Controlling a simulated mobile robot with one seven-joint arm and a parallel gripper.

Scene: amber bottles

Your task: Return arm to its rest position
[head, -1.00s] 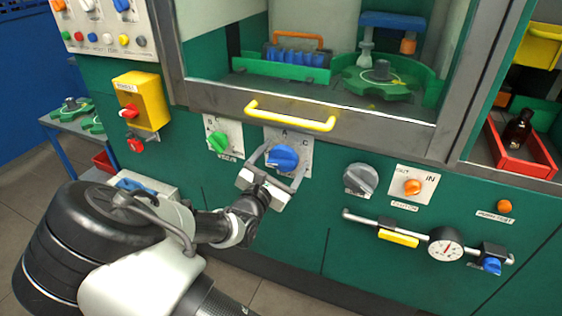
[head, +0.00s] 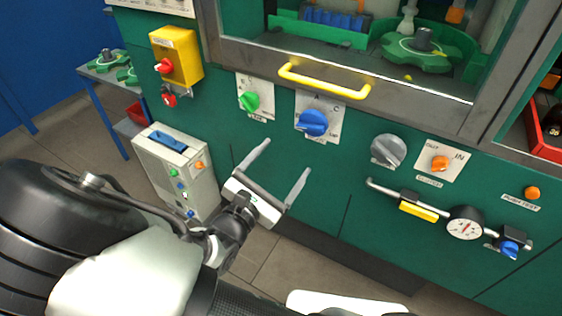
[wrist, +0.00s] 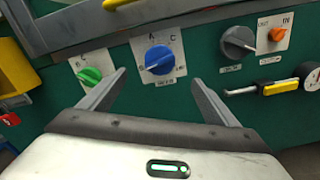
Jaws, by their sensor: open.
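My gripper (head: 278,168) is open and empty in the head view, in front of the green machine panel. Its two fingers are wide apart and point up toward the panel. The blue knob (head: 313,122) on its white plate is above the fingertips, apart from them. In the wrist view my gripper (wrist: 161,84) shows both fingers, with the blue knob (wrist: 160,60) between and beyond them. My arm is folded at the lower left of the head view.
A yellow handle (head: 324,82) juts out above. A pipe with a gauge (head: 465,224) is at right. A pale box (head: 178,170) with buttons stands left of my gripper.

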